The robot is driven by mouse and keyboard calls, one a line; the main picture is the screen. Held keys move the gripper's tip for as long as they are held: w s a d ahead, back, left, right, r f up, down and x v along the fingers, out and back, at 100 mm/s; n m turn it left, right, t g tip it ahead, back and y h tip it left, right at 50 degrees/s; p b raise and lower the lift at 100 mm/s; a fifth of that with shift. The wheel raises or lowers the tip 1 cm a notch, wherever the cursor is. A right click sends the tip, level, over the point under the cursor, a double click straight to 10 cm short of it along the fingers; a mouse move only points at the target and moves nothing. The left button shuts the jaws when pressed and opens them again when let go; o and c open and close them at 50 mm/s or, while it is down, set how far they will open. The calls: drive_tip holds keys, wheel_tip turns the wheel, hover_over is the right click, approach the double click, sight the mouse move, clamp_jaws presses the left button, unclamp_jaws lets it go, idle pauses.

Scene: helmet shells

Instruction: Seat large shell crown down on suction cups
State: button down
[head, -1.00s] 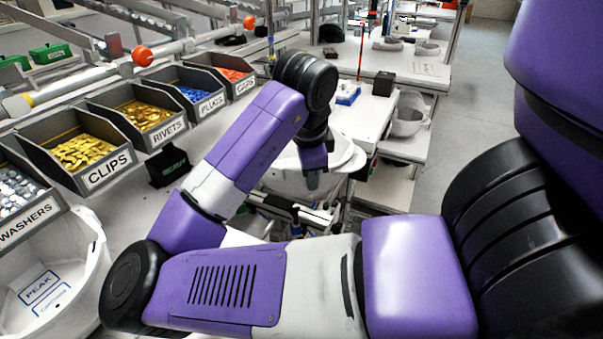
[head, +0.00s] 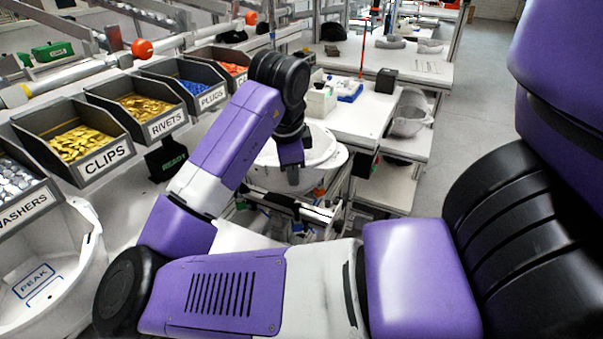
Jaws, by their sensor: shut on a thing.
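The large shell (head: 325,160) is white and hangs at the end of my arm, its open side up and its rounded crown down. My gripper (head: 292,176) points down at the shell's near wall and is shut on it; the fingers are small and partly hidden by my wrist. Below the shell is a metal fixture frame (head: 285,203) with a dark bar and small orange and green parts. I cannot make out the suction cups, and the shell looks above the frame; whether it touches is unclear.
Another white shell (head: 60,270) with a PEAK label lies at the lower left. Bins of clips (head: 75,145), rivets and plugs line the left bench. A white side table (head: 365,118) with a blue tray stands behind the shell. The aisle at right is clear.

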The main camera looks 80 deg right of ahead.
sight(288, 190)
drive_tip(key=shift+w+d+f, duration=0.2)
drive_tip(key=shift+w+f, duration=0.15)
drive_tip(key=shift+w, duration=0.4)
drive_tip(key=shift+f+b, duration=1.55)
drive_tip(key=shift+f, duration=0.35)
drive_tip(key=c, duration=1.3)
unclamp_jaws()
drive_tip(key=shift+s, duration=0.1)
drive_tip(key=shift+o, duration=0.2)
drive_tip(key=shift+p+v, duration=0.45)
drive_tip(key=shift+v, duration=3.45)
drive_tip(key=shift+a, duration=0.1)
